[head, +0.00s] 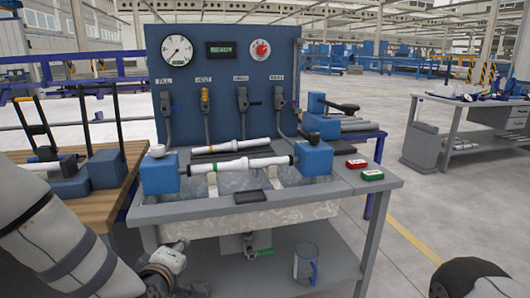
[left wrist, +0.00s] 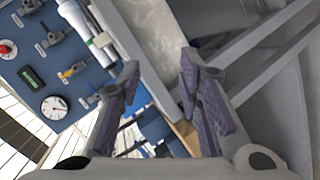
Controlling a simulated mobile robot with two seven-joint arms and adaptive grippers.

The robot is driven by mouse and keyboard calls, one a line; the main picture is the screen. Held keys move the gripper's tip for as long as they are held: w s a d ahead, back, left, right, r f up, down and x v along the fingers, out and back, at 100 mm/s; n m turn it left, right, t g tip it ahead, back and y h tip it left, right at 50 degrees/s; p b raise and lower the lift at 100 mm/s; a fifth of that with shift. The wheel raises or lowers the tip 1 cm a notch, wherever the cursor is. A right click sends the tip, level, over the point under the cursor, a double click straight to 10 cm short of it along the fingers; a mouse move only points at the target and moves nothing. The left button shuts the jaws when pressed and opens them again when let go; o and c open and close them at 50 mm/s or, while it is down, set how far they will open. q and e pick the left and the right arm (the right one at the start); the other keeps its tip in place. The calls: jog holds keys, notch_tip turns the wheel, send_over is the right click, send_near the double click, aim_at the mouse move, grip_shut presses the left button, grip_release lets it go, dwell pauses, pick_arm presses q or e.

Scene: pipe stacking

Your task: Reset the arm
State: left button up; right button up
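My left arm (head: 60,235) comes in from the left in the head view and reaches low in front of the test bench. Its wrist (head: 160,265) is at the bottom, below the bench's top. In the left wrist view my left gripper (left wrist: 157,78) has its two purple-padded fingers spread apart, with nothing between them. A rounded grey and dark part of my right arm (head: 470,278) shows at the lower right of the head view. My right gripper is not visible.
The bench has a basin with a white pipe (head: 240,164) between blue blocks (head: 159,174) and another pipe behind. A blue panel (head: 222,72) with a gauge (head: 177,50) stands behind. A metal can (head: 305,264) is on the lower shelf.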

pick_arm(q)
jog(key=s+f+m+g+h+p, duration=0.1)
jog(key=s+f+m+g, duration=0.3)
jog(key=s+f, duration=0.65)
jog(key=s+f+m+g+h, duration=0.1)
jog(key=s+f+m+g, duration=0.45)
jog(key=s, duration=0.85)
jog(key=s+a+m+g, duration=0.1)
jog(key=s+g, duration=0.1)
jog(key=s, duration=0.6)
jog(key=s+a+f+m+g, duration=0.1)
jog(key=s+g, duration=0.1)
jog(key=s, duration=0.7)
jog(key=s+a+f+m+g+y+p, duration=0.1)
jog(key=s+g, duration=0.1)
jog(key=s, duration=0.6)
jog(key=shift+s+f+m, duration=0.25)
jog(key=shift+s+m, duration=0.1)
jog(key=shift+s, duration=0.05)
pick_arm(e)
jog(key=w+r, duration=0.1)
jog(key=w+r+t, duration=0.1)
jog(key=r, duration=0.1)
jog(key=shift+w, duration=0.1)
pick_arm(q)
jog(key=shift+w, duration=0.2)
pick_arm(e)
jog(key=shift+d, duration=0.1)
